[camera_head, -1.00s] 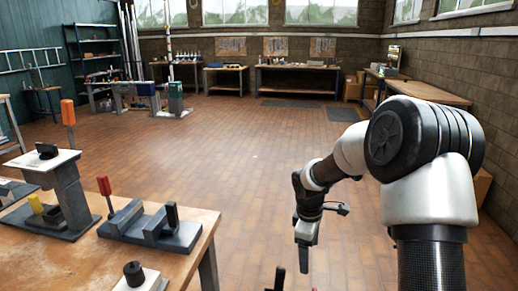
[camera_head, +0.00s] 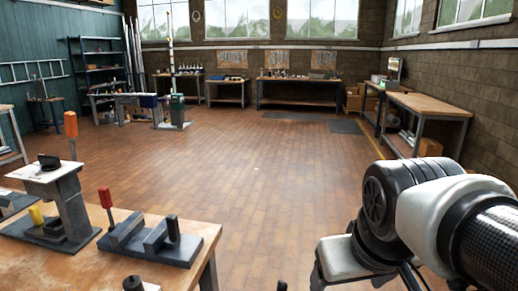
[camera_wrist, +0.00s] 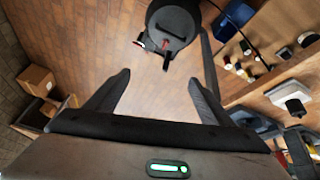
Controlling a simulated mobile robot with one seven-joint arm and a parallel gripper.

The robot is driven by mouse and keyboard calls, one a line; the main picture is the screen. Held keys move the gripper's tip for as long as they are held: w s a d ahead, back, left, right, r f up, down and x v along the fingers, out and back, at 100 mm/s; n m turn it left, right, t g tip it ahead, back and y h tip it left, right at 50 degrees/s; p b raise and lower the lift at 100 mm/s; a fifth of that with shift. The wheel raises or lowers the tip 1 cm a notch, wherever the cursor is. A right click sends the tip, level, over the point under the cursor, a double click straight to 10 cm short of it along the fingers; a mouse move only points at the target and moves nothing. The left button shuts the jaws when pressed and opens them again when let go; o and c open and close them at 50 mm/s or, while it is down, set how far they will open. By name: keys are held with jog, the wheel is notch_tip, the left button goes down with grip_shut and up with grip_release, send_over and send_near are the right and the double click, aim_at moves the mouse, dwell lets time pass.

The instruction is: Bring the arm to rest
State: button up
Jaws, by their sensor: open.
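My gripper (camera_wrist: 159,77) shows in the wrist view with its two dark fingers spread apart. Nothing is between them, and bare floor shows beyond. In the head view my arm (camera_head: 400,220) is folded low at the bottom right corner. Its far end and the gripper are out of that picture. The arm appears clear of the workbench (camera_head: 65,262) at the left.
On the workbench stand a grey fixture (camera_head: 150,240) with a red handle and a raised stand (camera_head: 66,205) with an orange one. The brick floor (camera_head: 260,170) is open in the middle. A side bench (camera_head: 428,106) stands along the right wall. Cardboard boxes (camera_wrist: 36,80) show in the wrist view.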

notch_tip(320, 180, up, 23)
jog(key=s+m+p, duration=0.1)
jog(key=s+p, duration=0.1)
jog(key=p, duration=2.1)
jog(key=shift+s+a+r+y, duration=0.2)
jog(key=shift+s+a+y, duration=0.1)
